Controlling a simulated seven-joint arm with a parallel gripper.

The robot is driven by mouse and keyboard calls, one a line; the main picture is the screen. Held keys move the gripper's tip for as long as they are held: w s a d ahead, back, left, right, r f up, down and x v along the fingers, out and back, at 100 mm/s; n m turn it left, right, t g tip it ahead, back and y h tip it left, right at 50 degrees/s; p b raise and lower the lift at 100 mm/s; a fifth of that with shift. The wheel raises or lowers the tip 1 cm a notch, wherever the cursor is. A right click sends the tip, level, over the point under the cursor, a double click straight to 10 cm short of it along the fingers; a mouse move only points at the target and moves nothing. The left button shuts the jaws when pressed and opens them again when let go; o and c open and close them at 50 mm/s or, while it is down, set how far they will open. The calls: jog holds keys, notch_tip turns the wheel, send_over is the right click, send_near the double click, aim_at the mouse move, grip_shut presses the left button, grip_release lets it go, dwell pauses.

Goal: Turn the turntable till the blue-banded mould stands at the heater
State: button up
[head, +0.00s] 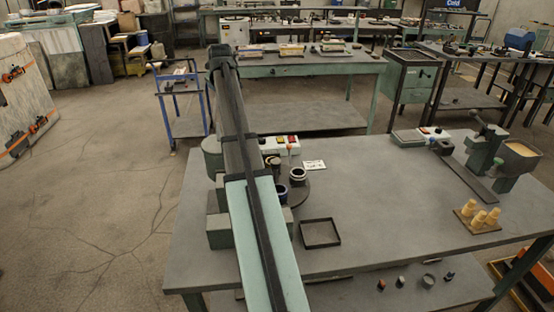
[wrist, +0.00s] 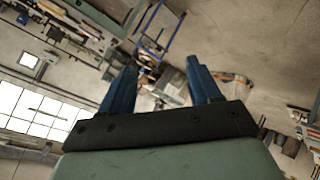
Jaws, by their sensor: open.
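The dark round turntable (head: 303,193) is on the near bench in the head view, partly hidden behind my arm. Several small round moulds stand on it. A mould with a pale rim (head: 297,175) stands on its right side, and a dark mould with a bluish look (head: 281,193) stands nearer, beside my arm. The blue band is too small to tell for sure. Green blocks (head: 218,232) and a green cylinder (head: 212,155) stand left of my arm; I cannot tell which is the heater. My gripper (wrist: 160,66) is open and empty in the wrist view, away from the moulds.
A control box with red and yellow buttons (head: 281,143) stands behind the turntable. A green stand with a hopper (head: 518,157) and a board of yellow pieces (head: 479,215) are at the right. The bench middle is clear.

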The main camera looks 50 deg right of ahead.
jog(key=s+d+r+m+g, duration=0.1)
jog(key=s+d+r, duration=0.3)
jog(key=s, duration=0.5)
jog(key=m+g+y, duration=0.1)
jog(key=g+y, duration=0.2)
jog(key=y, duration=0.3)
send_near(276, 161)
jog(key=x, duration=0.8)
jog(key=shift+w+f, duration=0.15)
jog(key=shift+f, duration=0.15)
grip_shut()
